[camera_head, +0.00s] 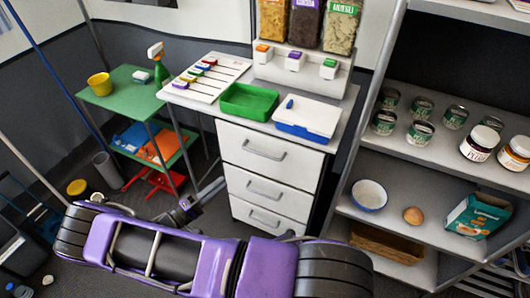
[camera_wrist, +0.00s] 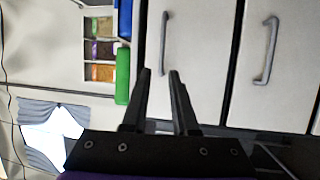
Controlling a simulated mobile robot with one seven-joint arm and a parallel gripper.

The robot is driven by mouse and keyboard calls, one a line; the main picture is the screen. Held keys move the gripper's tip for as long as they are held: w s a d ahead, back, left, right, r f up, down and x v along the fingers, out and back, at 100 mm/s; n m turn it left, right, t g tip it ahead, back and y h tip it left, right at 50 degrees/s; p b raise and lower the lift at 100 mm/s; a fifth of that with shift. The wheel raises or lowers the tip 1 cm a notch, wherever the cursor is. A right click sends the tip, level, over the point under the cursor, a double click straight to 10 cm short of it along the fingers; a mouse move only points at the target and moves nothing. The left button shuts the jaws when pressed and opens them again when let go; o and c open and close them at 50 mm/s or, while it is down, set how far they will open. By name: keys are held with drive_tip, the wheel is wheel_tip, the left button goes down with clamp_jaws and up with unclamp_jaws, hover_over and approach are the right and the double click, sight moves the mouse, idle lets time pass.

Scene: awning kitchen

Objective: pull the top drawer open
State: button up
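The top drawer (camera_head: 268,151) is the uppermost of three white drawers in the cabinet and looks shut. Its grey bar handle (camera_head: 264,150) runs across its front. In the wrist view, which is turned sideways, the top drawer (camera_wrist: 190,45) shows with its handle (camera_wrist: 163,38) just beyond my fingertips. My gripper (camera_wrist: 160,72) is open, with a gap between its two dark fingers and nothing between them. The fingers point toward the drawer front, and the handle does not appear to be between them. In the head view my purple arm crosses the lower part of the picture.
A green tray (camera_head: 248,102) and a white-and-blue box (camera_head: 307,117) stand on the cabinet top. A shelf unit (camera_head: 442,160) with jars and cans stands close on the right. A green side table (camera_head: 113,88) is on the left. The second drawer (camera_head: 266,192) is below.

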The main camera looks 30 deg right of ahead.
sight(261, 154)
drive_tip(key=x, duration=1.1)
drive_tip(key=f+x, duration=0.1)
drive_tip(key=x, duration=0.5)
drive_tip(key=shift+s+d+r+p, duration=0.15)
drive_tip(key=shift+d+p, duration=0.15)
drive_tip(key=shift+d, duration=0.15)
drive_tip(key=shift+c, duration=0.2)
clamp_jaws()
drive_tip(key=shift+a, duration=0.1)
